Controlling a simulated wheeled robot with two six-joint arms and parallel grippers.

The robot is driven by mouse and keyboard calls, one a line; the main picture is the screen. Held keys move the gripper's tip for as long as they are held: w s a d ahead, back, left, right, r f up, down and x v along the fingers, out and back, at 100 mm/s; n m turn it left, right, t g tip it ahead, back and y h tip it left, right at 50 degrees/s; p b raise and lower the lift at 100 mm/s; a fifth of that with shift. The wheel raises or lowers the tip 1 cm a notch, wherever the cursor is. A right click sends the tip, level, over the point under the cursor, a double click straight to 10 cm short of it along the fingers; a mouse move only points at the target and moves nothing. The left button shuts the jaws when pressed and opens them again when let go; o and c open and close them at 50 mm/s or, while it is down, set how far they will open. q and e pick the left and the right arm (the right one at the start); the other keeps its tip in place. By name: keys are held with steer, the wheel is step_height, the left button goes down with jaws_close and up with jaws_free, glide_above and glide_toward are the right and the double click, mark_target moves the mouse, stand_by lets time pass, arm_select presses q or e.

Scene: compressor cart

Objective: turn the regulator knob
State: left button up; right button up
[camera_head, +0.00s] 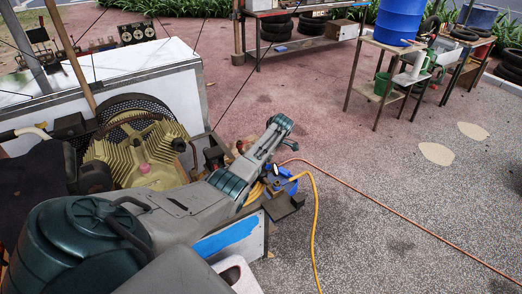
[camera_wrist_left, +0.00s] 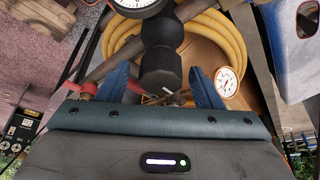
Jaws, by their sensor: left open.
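The regulator knob (camera_wrist_left: 160,68) is a black cylinder with a small white mark on its lower edge, in the middle of the left wrist view. My left gripper (camera_wrist_left: 160,78) is open, with one blue finger left of the knob and one right of it. A gap shows between the knob and each finger, so it does not look gripped. In the head view my grey arm reaches from the lower left towards the cart; I cannot make out the knob or the fingertips there. My right gripper is not in view.
A white-faced gauge (camera_wrist_left: 227,81) sits right of the fingers, another (camera_wrist_left: 137,3) at the top. A coiled yellow hose (camera_wrist_left: 240,40) lies behind. The yellow-green compressor (camera_head: 140,158) is left of my arm. A bench with a blue barrel (camera_head: 399,20) stands far right; paving between is open.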

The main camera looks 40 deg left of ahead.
arm_select(q)
steer(key=b+v, duration=0.2)
steer(key=v, duration=0.8)
steer(key=shift+d+r+b, duration=0.2)
steer(key=shift+r+b, duration=0.15)
